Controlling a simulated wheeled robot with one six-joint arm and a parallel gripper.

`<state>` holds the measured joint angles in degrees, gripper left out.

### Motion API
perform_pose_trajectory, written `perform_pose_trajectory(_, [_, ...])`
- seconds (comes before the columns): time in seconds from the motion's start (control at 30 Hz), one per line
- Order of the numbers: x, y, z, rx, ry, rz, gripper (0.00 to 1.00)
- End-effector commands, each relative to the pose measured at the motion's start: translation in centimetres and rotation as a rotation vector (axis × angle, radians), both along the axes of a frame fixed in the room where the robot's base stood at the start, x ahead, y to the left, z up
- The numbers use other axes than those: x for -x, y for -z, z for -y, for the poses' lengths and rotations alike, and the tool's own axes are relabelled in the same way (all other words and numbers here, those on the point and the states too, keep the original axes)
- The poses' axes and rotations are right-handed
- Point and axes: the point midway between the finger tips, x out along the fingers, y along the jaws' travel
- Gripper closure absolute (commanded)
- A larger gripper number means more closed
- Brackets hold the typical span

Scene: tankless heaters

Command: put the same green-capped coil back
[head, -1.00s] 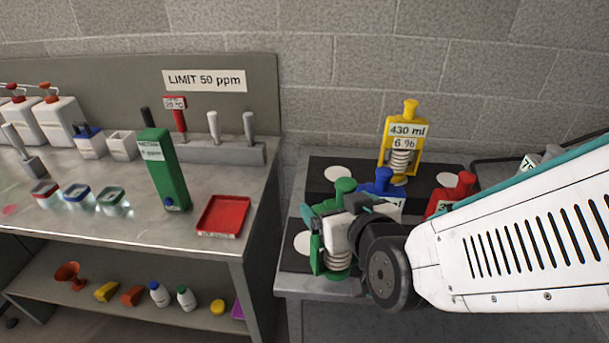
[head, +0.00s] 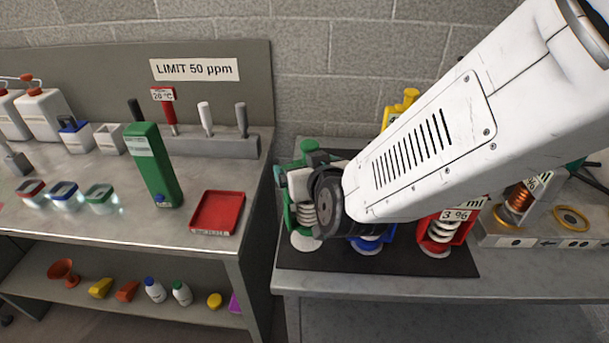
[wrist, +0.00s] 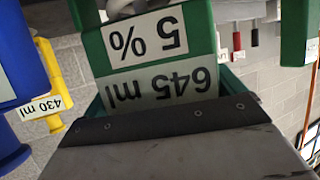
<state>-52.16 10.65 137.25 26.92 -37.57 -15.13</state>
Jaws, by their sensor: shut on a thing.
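The green-capped coil (head: 307,215) is upright at the left end of the black mat (head: 315,259) in the head view. My gripper (head: 302,184) is shut on its green frame, reaching in from the right. A white disc (head: 306,242) shows right below the coil; I cannot tell whether they touch. In the wrist view the coil's label (wrist: 160,65) reads 645 ml and 5 %, upside down, close in front of my gripper (wrist: 165,97). My arm hides part of the coil's right side.
The blue coil (head: 370,246) stands close to the right, mostly behind my wrist. The red coil (head: 458,234) is farther right, the yellow one (head: 401,104) behind my arm. A copper coil (head: 519,198) stands at the right. The red tray (head: 218,212) is on the left bench.

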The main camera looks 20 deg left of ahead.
Motion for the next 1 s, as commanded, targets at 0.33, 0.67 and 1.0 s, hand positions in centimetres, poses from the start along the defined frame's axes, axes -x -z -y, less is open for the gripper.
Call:
perform_pose_trajectory(0.33, [0.9, 3.3, -1.6, -0.001, -0.025, 0.001, 0.74])
perform_pose_trajectory(0.67, [0.9, 3.6, -1.6, -0.002, -0.023, 0.001, 0.74])
perform_pose_trajectory(1.0, [0.8, 3.7, -1.4, -0.001, -0.022, 0.0, 0.0])
